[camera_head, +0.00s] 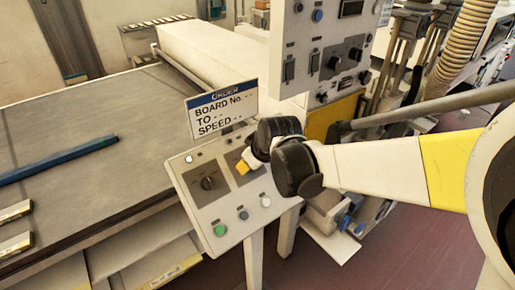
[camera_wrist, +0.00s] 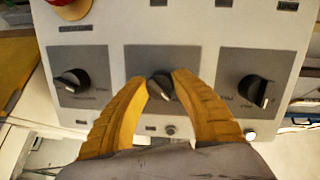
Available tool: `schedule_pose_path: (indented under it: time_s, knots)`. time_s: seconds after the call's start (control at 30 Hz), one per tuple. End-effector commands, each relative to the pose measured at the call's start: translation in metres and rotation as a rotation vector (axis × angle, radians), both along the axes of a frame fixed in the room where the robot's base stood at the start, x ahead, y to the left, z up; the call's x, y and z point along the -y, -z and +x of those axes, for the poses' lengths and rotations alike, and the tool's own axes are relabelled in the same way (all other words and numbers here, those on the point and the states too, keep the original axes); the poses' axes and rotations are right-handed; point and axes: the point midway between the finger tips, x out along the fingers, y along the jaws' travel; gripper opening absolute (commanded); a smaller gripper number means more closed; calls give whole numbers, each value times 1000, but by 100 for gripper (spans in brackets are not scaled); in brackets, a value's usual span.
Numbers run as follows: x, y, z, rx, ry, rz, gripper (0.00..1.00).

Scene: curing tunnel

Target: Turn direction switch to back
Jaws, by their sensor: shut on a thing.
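A sloping control panel (camera_head: 200,215) carries rotary knobs on grey plates. In the wrist view, a black middle knob (camera_wrist: 159,86) sits between two similar knobs. My gripper (camera_wrist: 161,84) has its yellow fingers on either side of this middle knob and is shut on it. The fingers partly cover the knob and its plate. The labels are too small to read, so I cannot tell which knob is the direction switch. In the head view, my gripper (camera_head: 243,167) reaches the panel from the right, and its black wrist hides the panel's upper right part.
One neighbouring knob (camera_wrist: 71,82) is left and another (camera_wrist: 253,91) is right in the wrist view. A red button (camera_wrist: 60,2) is at upper left. An order sign (camera_head: 222,108) stands behind the panel. A broad table (camera_head: 90,100) lies left; a taller control box (camera_head: 330,50) stands behind.

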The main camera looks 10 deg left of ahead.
Motion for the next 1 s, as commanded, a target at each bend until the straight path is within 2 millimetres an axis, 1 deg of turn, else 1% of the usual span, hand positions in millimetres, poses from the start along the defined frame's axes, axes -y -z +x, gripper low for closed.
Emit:
schedule_pose_path:
  time_s: [0.4, 0.43, 0.47, 0.8, 0.87, 1.0]
  knots:
    - [0, 1, -1, 1, -6, -4, 0]
    - [0, 1, -1, 0, -5, -4, 40]
    - [0, 1, -1, 0, -5, -4, 42]
    - [1, -2, -2, 2, -3, -3, 42]
    - [3, -6, -4, 3, -4, -3, 42]
    - [13, -26, -15, 2, -3, -3, 42]
